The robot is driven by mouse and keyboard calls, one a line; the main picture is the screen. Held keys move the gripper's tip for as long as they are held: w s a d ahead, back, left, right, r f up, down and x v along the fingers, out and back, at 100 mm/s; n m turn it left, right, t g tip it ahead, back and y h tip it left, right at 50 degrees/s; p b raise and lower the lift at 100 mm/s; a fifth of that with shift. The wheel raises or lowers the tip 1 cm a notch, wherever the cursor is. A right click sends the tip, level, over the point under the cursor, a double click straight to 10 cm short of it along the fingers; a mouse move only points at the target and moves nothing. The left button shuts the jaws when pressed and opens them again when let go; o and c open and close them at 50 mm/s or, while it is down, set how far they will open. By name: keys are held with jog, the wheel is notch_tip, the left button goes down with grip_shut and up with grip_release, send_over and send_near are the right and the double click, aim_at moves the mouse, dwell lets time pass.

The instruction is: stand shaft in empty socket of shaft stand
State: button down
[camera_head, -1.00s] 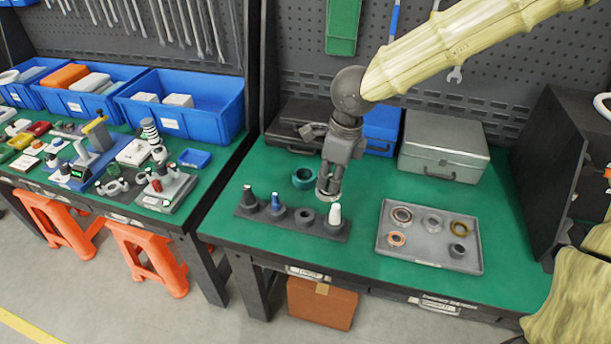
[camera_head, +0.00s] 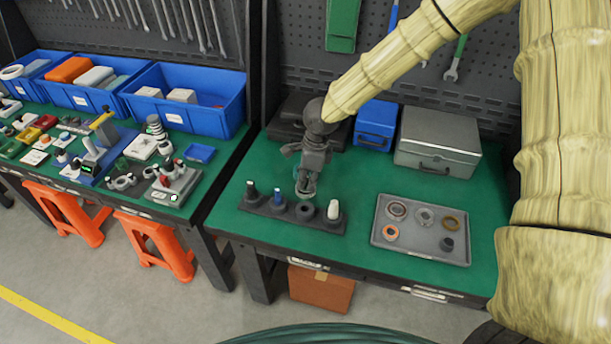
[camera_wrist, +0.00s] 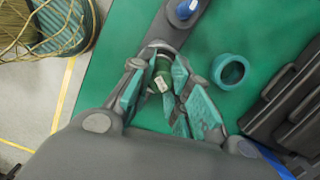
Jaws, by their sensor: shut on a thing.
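The dark shaft stand (camera_head: 319,226) lies along the front of the green bench. It holds a black-topped shaft (camera_head: 251,192), a blue-topped shaft (camera_head: 277,197) and a white-topped shaft (camera_head: 333,210). Its empty socket (camera_head: 305,210) is between the blue and white ones. My gripper (camera_head: 305,192) points down just behind and above this socket. In the wrist view, my gripper's teal-padded fingers (camera_wrist: 168,92) are shut around a dark green shaft (camera_wrist: 162,66) with a pale label. The shaft's lower end is hidden, so I cannot tell whether it touches the stand.
A teal ring (camera_wrist: 229,71) lies beside my gripper. A grey tray (camera_head: 421,254) with several rings is to the right. A grey case (camera_head: 438,146), a blue box (camera_head: 375,125) and dark cases stand behind. Bare green bench lies between stand and tray.

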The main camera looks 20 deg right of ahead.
jog(key=shift+w+a+f, duration=0.1)
jog(key=shift+w+f, duration=0.05)
jog(key=shift+f, duration=0.25)
jog(key=shift+f+b, duration=1.65)
jog(key=shift+b, duration=0.3)
jog(key=shift+p, duration=0.45)
jog(key=shift+f, duration=0.2)
jog(key=shift+f+b, duration=0.4)
jog(key=shift+f, duration=1.15)
jog(key=shift+p, duration=0.4)
jog(key=shift+f, duration=0.2)
dwell(0.3)
jog(key=c, duration=1.7)
grip_release()
jog(key=shift+o, duration=0.2)
